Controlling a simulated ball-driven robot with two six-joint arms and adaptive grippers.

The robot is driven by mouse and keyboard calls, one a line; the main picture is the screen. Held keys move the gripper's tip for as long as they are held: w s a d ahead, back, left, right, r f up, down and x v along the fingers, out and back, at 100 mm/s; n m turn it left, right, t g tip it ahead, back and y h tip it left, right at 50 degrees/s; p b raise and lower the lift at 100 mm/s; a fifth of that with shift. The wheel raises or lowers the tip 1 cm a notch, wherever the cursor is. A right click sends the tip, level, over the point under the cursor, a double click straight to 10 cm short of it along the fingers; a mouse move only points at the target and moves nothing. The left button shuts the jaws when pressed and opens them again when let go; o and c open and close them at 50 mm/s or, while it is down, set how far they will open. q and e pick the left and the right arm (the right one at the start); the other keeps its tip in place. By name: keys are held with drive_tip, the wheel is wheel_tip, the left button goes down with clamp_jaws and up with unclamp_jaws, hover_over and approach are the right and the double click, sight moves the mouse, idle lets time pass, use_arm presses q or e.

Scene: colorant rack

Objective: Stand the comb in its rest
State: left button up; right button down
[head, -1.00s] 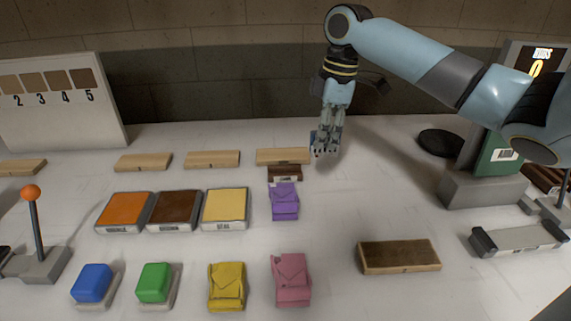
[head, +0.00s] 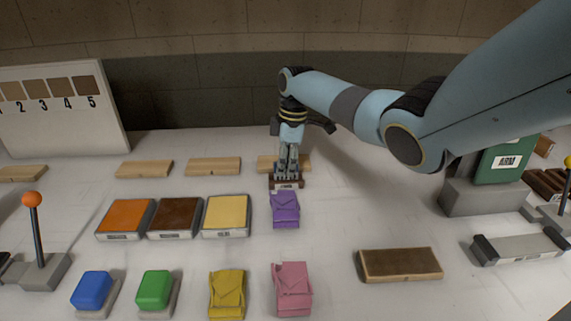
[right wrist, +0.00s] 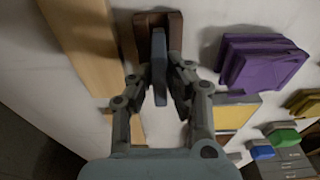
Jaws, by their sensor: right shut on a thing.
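My right gripper (head: 287,177) is over the small dark brown rest (head: 299,183), behind the purple pouch. In the right wrist view, the gripper (right wrist: 160,78) is shut on the comb (right wrist: 158,58), a thin blue-grey upright piece between the two fingers. The brown rest (right wrist: 141,38) shows directly beyond the comb, and the comb's far end overlaps it in that view. I cannot tell whether the comb sits in the slot or is just above it. In the head view the fingers hide the comb. My left gripper is not in view.
A pale wooden block (head: 266,162) lies just behind the rest. The purple pouch (head: 285,209) is close in front. A yellow tile (head: 226,214) is to the left. The table right of the rest, above the brown board (head: 400,263), is clear.

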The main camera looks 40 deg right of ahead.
drive_tip(key=shift+f, duration=0.2)
drive_tip(key=c, duration=1.3)
unclamp_jaws()
drive_tip(key=shift+r, duration=0.1)
drive_tip(key=shift+r, duration=0.2)
drive_tip(key=shift+d+r, duration=0.1)
drive_tip(key=shift+r, duration=0.3)
drive_tip(key=r, duration=0.7)
drive_tip(key=s+d+r, duration=0.1)
drive_tip(key=r, duration=0.3)
drive_tip(key=shift+b, duration=0.4)
